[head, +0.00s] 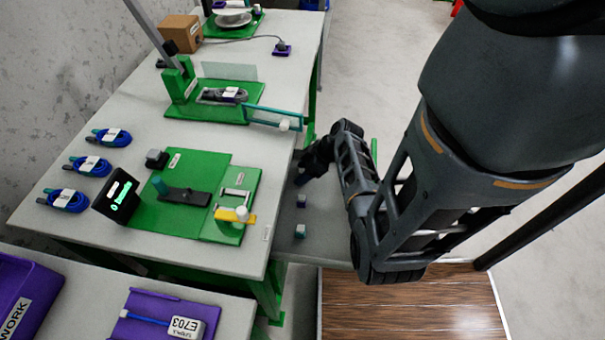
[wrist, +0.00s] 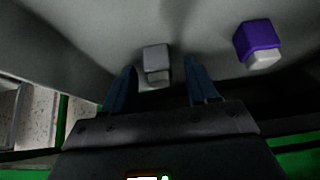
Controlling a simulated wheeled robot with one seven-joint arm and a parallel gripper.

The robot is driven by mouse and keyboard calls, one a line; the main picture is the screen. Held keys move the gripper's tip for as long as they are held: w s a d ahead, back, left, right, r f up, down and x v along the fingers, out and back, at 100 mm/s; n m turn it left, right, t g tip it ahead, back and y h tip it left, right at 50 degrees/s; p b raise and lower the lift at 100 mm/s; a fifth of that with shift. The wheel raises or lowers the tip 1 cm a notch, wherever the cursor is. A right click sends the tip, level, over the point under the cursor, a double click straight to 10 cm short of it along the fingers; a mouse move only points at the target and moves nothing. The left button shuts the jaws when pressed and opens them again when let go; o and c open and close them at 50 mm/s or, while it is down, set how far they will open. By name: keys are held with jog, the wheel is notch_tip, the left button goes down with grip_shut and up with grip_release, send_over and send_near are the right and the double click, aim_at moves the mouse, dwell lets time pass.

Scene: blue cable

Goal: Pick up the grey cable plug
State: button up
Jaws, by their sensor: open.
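A small grey block (wrist: 156,56), which looks like the grey cable plug, lies on a grey surface in the wrist view. A paler part shows at its lower end. My gripper (wrist: 160,70) is open, with one blue finger on each side of the grey block. I see no contact between fingers and block. In the head view my dark gripper (head: 313,163) is low beside the table's right edge, above a lower grey surface.
A purple block with a white end (wrist: 258,42) lies to the right of the grey block. The table (head: 225,262) holds green fixtures (head: 185,220), a small screen (head: 117,196) and several blue cable coils (head: 68,200). Its edge is close to my gripper.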

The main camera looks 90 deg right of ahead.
jog(key=shift+w+f, duration=0.15)
jog(key=shift+f, duration=0.1)
jog(key=shift+c, duration=0.2)
jog(key=c, duration=1)
